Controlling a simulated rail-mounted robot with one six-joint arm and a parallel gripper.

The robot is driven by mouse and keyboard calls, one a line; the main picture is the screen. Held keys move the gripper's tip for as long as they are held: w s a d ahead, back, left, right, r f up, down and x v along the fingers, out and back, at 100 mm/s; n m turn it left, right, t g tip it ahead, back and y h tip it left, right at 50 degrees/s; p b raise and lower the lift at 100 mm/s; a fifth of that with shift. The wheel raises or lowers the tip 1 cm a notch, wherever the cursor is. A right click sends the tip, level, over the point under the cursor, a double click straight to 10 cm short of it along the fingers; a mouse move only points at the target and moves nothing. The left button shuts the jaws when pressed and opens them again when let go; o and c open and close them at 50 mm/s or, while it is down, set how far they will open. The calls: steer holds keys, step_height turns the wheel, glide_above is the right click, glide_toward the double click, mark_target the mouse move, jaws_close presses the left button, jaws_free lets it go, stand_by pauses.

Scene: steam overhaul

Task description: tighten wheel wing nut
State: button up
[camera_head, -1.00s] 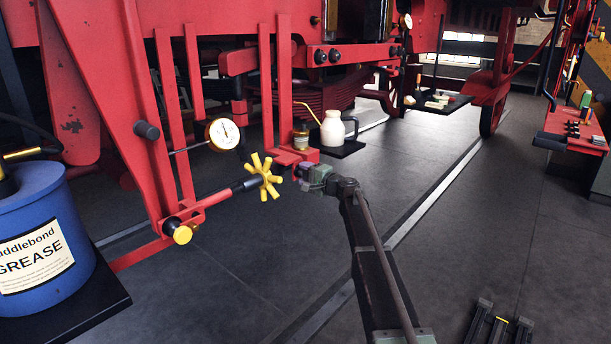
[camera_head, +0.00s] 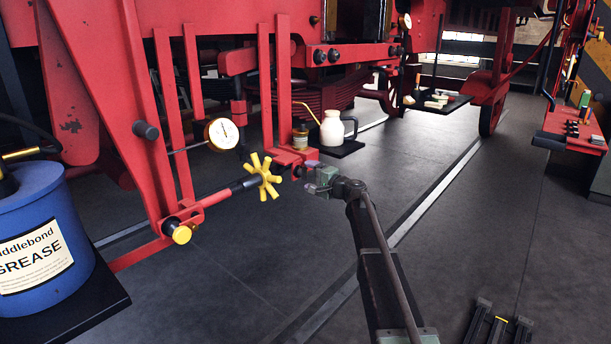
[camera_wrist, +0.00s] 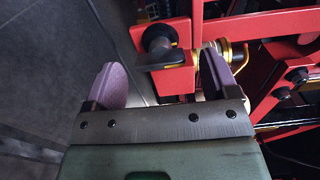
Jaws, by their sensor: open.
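A yellow star-shaped wheel (camera_head: 263,177) sits on the end of a dark shaft (camera_head: 245,184) on the red frame. My gripper (camera_head: 314,187) is to the right of this wheel, apart from it, near a red bracket (camera_head: 296,156). In the wrist view, my gripper (camera_wrist: 157,85) is open and empty, with two purple finger pads. Beyond and between the fingers is a dark wing-like knob (camera_wrist: 160,45) on a red bracket (camera_wrist: 158,80). I cannot tell whether this knob is the wing nut. The yellow wheel is not recognizable in the wrist view.
A dial gauge (camera_head: 222,133) and red bars stand left of my gripper. A blue grease tub (camera_head: 42,235) is at far left. The floor on the right is mostly clear.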

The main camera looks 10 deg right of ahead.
steer(key=v, duration=0.8)
steer(key=shift+s, duration=0.15)
steer(key=s+a+f+n+g+h, duration=0.25)
steer(key=s+f+n+g, duration=0.35)
steer(key=s, duration=0.5)
steer(key=s+a+f+n+g+h, duration=0.1)
steer(key=s+a+f+g+h, duration=0.2)
steer(key=s+f, duration=0.6)
steer(key=s+f+n+g+h, duration=0.25)
steer(key=s+g+h, duration=0.3)
steer(key=s, duration=1.75)
step_height(320, 180, up, 25)
steer(key=w+a+p, duration=0.1)
steer(key=p, duration=2.3)
steer(key=shift+w+a+f+n+t+h, duration=0.15)
steer(key=shift+w+f+n+t+h, duration=0.15)
steer(key=shift+w+n+t, duration=0.1)
